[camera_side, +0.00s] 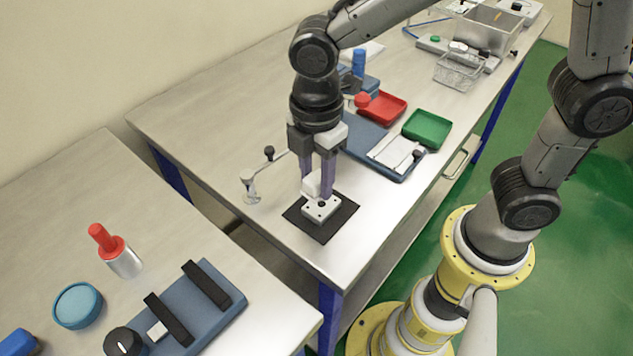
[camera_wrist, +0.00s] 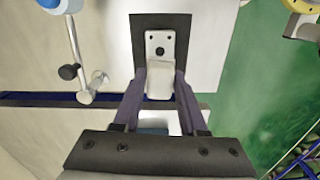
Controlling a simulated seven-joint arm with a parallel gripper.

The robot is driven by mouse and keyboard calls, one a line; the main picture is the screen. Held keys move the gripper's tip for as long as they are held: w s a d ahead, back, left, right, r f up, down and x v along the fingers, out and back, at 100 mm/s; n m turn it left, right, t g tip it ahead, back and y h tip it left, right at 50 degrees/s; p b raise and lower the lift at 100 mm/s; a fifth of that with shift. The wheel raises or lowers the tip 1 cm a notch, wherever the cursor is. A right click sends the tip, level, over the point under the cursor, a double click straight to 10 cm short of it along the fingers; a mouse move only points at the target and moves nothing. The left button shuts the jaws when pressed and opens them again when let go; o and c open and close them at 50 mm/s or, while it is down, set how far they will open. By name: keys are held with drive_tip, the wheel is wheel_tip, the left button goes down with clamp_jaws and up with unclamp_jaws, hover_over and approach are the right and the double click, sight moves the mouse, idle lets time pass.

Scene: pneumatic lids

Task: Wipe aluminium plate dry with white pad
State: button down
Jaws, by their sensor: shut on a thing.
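The aluminium plate (camera_side: 322,211) is a small pale block with holes, lying on a dark square mat (camera_side: 341,222) near the bench corner. In the wrist view the plate (camera_wrist: 160,38) shows at the top centre, with a dark hole in its middle. My gripper (camera_side: 319,190) points down over the plate and is shut on the white pad (camera_side: 311,184). In the wrist view the pad (camera_wrist: 160,80) sits between the two fingers and covers the plate's near end. I cannot tell whether pad and plate touch.
A jointed metal arm with black knobs (camera_side: 269,153) stands left of the mat. A blue tray (camera_side: 362,133), a red tray (camera_side: 381,107) and a green tray (camera_side: 427,128) lie behind to the right. A second table with a blue fixture (camera_side: 205,300) stands at front left.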

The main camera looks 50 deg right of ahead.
drive_tip(key=shift+r, duration=1.6)
